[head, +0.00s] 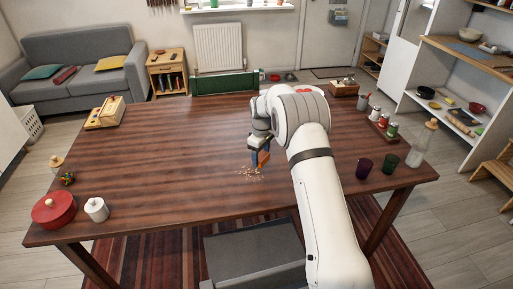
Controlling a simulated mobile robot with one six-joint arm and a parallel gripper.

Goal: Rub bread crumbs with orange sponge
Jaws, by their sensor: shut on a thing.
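The bread crumbs (250,174) lie as a small pale scatter on the wooden table (180,150), near its front middle. My gripper (261,158) is just above and beside the crumbs, at their right upper edge. It is shut on the orange sponge (264,159), of which only a small part shows between the dark blue fingers. I cannot tell whether the sponge touches the table. My white arm comes in from the front right and hides part of the table behind it.
A red pot (54,211) and a white jar (96,209) stand at the front left. Dark glasses (364,168), a glass bottle (422,145) and a spice tray (384,132) are at the right. The table's middle left is clear.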

